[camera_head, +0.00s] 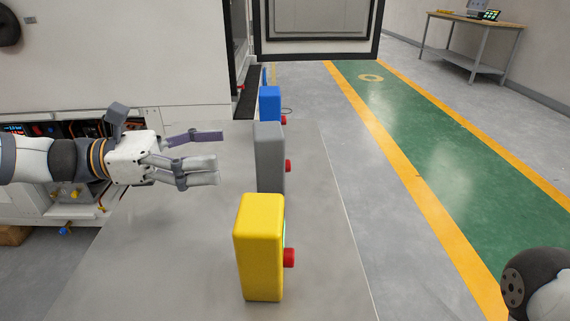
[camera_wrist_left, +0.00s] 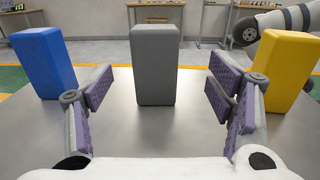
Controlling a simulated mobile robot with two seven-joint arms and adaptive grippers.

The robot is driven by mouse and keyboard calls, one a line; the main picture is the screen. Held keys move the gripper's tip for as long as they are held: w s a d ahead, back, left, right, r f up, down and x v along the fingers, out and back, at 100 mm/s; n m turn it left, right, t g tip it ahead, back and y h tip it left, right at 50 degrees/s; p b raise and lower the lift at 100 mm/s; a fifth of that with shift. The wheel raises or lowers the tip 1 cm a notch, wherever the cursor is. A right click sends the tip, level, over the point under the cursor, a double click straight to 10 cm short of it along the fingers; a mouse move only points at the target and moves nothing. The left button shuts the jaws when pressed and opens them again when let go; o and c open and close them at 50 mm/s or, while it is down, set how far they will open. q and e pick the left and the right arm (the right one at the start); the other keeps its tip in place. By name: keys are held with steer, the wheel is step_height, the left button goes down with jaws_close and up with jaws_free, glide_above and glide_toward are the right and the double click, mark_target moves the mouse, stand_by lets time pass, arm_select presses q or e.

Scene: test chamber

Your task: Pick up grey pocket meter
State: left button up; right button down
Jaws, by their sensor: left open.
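The grey pocket meter (camera_head: 269,158) stands upright on the grey table, between a blue one and a yellow one. A red knob sticks out on its right side. My left gripper (camera_head: 221,156) is open and empty, to the left of the grey meter and apart from it, with its fingers pointing at it. In the left wrist view the grey meter (camera_wrist_left: 155,64) stands straight ahead, centred between the open fingers (camera_wrist_left: 160,92) and beyond their tips. My right gripper does not show; a part of my right arm is at the lower right of the head view.
The yellow meter (camera_head: 259,248) stands nearer to me and the blue meter (camera_head: 270,104) farther off, both upright on the table (camera_head: 185,255). A white cabinet (camera_head: 120,50) with an open bay is behind my left arm. The table left of the meters is clear.

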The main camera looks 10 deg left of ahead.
mark_target(269, 145)
arm_select(q)
steer(key=x, duration=0.9)
steer(key=shift+w+d, duration=0.2)
steer(key=shift+w, duration=0.2)
steer(key=c, duration=1.3)
